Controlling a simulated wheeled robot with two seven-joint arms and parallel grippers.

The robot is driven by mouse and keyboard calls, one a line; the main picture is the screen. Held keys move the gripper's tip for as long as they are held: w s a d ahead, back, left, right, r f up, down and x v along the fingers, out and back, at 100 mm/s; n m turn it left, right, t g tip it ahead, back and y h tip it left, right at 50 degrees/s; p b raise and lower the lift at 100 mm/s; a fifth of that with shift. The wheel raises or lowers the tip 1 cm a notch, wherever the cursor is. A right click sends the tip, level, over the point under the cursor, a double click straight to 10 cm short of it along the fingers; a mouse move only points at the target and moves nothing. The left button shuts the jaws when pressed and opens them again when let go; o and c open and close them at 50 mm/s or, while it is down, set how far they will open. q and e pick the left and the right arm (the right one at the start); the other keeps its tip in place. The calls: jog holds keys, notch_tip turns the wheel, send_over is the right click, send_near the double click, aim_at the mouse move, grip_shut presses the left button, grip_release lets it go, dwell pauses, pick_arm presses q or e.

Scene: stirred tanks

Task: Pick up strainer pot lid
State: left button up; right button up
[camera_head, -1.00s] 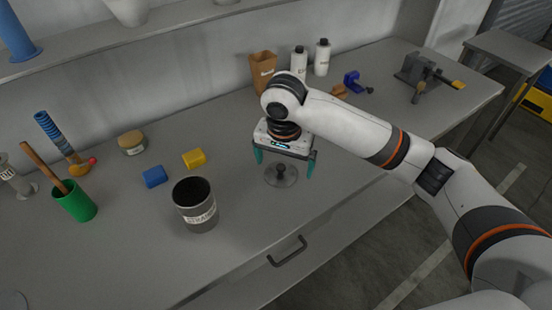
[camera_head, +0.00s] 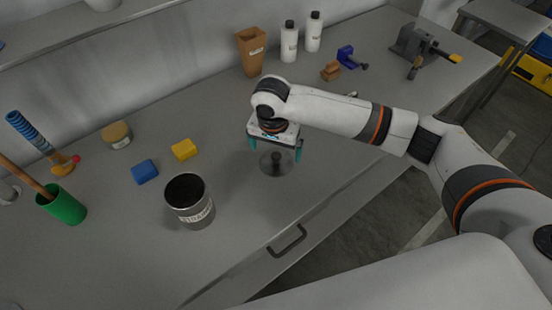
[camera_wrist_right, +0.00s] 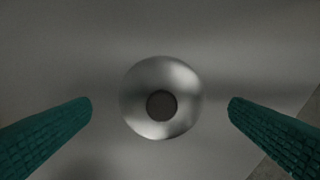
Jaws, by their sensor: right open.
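In the right wrist view the lid's round knob (camera_wrist_right: 161,104) shows near the middle, between the two teal fingers. My right gripper (camera_head: 274,151) is open and points down just above the lid, with its fingers on either side of the knob. It also shows in the right wrist view (camera_wrist_right: 160,105), with nothing between the fingertips touching them. A dark pot with a white label (camera_head: 189,202) stands left of the lid. My left gripper is not in view.
A yellow block (camera_head: 185,149), a blue block (camera_head: 144,172) and a tan-lidded jar (camera_head: 117,135) lie to the left. A green cup (camera_head: 65,207) is farther left. White bottles (camera_head: 289,42) and a brown container (camera_head: 250,52) stand at the back. The bench front edge is close.

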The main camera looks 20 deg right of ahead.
aim_at(276, 155)
jog(key=shift+w+d+f, duration=0.1)
jog(key=shift+d+f, duration=0.1)
jog(key=shift+f, duration=1.5)
jog(key=c, duration=0.8)
jog(key=shift+c, duration=0.2)
jog(key=shift+r, duration=0.1)
notch_tip(276, 155, up, 10)
jog(key=shift+f+b, duration=0.25)
jog(key=shift+b, duration=0.2)
jog(key=shift+r, duration=0.25)
